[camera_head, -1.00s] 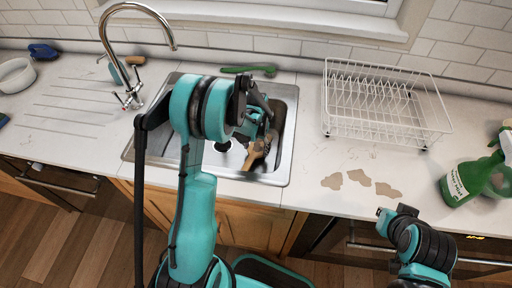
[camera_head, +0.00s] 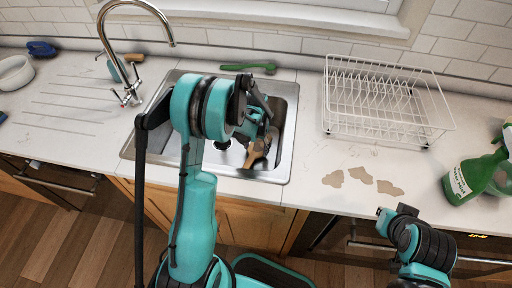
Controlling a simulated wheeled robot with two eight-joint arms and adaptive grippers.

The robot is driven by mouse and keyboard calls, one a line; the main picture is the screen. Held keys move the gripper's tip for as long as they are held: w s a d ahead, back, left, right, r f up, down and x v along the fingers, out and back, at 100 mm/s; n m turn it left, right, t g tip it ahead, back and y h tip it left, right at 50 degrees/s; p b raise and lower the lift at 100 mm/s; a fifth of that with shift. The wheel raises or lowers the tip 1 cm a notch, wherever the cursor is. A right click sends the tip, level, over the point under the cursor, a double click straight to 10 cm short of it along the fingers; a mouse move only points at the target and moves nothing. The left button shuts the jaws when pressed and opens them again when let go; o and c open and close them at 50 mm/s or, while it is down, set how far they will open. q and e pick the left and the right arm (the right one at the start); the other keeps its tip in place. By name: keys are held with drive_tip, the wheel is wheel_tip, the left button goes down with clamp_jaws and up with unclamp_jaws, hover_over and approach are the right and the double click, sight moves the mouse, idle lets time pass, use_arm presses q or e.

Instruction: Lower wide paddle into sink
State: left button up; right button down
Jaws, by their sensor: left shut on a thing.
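The wooden paddle (camera_head: 257,153) is brown and hangs tilted from my left gripper (camera_head: 262,130), over or inside the basin. The gripper is shut on it and covers its upper part. Whether the paddle touches the sink floor cannot be told. The steel sink (camera_head: 284,165) is set into the counter, and my left arm hides much of its left and middle. My right arm shows at the lower right (camera_head: 405,235); its fingertips are not clearly visible.
A chrome faucet (camera_head: 130,5) arches at the sink's left. A green brush (camera_head: 248,67) lies behind the sink. A white dish rack (camera_head: 385,105) and a green spray bottle (camera_head: 475,178) stand to the right. Brown stains (camera_head: 361,176) mark the counter between sink and bottle.

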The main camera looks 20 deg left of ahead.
sight(256, 150)
use_arm(q)
drive_tip(key=shift+f+b, duration=0.35)
drive_tip(key=shift+f, duration=0.1)
idle(0.3)
drive_tip(key=o, duration=1.3)
wheel_tip(256, 150, up, 12)
drive_tip(key=shift+r, duration=0.1)
drive_tip(key=s+d+r+t, duration=0.2)
drive_tip(key=s+r, duration=0.1)
drive_tip(key=s, duration=0.3)
drive_tip(key=s+d+r+t, duration=0.2)
drive_tip(key=s+d+r, duration=0.1)
drive_tip(key=s, duration=0.3)
drive_tip(key=s+d+r+t, duration=0.2)
drive_tip(key=s+d+r, duration=0.1)
drive_tip(key=s, duration=0.3)
drive_tip(key=shift+s+r+t, duration=0.1)
drive_tip(key=shift+r+t, duration=0.3)
drive_tip(key=shift+s+d+f, duration=0.15)
drive_tip(key=shift+s, duration=0.1)
